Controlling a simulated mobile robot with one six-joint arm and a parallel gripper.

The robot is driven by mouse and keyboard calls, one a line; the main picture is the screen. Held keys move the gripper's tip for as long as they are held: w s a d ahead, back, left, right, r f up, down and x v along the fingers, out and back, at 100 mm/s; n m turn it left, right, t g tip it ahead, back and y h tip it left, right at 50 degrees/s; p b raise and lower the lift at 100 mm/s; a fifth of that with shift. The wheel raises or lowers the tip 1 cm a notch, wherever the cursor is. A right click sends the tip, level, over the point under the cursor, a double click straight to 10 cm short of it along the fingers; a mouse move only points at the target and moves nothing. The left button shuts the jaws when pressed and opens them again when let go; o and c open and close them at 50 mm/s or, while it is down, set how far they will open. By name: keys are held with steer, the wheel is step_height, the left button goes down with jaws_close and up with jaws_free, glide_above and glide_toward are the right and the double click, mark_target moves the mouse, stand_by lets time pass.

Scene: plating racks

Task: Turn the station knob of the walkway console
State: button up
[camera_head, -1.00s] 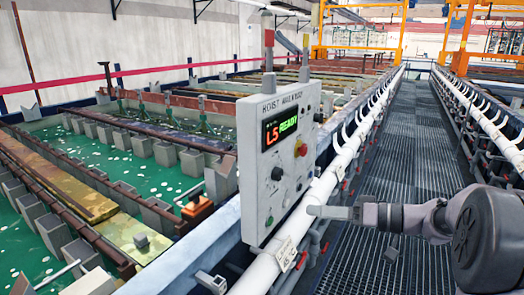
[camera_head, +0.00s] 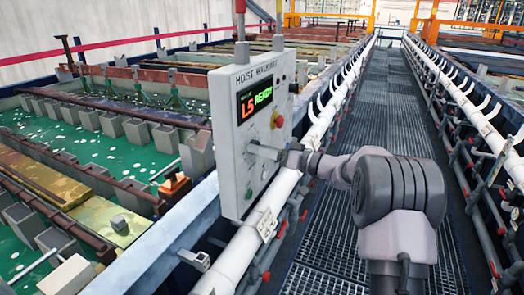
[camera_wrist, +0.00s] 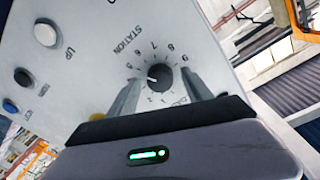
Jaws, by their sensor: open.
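The walkway console (camera_head: 236,82) is a pale grey upright panel with a display (camera_head: 255,104) reading "L5 READY". Its station knob (camera_wrist: 161,77) is a dark round dial ringed by numbers, with "STATION" lettered beside it. A white mark on the knob points left in the wrist view. My gripper (camera_wrist: 161,80) is open, with one finger on each side of the knob in that view. Whether the fingers touch it is unclear. In the head view my gripper (camera_head: 263,152) reaches the panel face from the right, and the knob is hidden or too small to tell.
A red stop button (camera_head: 277,120) sits on the panel's right side. The UP button (camera_wrist: 46,34) and several others lie left in the wrist view. A white pipe rail (camera_head: 283,187) runs past the console. Green tanks (camera_head: 110,152) lie left; the grated walkway (camera_head: 378,105) looks clear ahead.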

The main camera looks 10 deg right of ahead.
steer(key=shift+w+a, duration=0.1)
steer(key=shift+a, duration=0.05)
jaws_close()
steer(key=shift+m, duration=0.3)
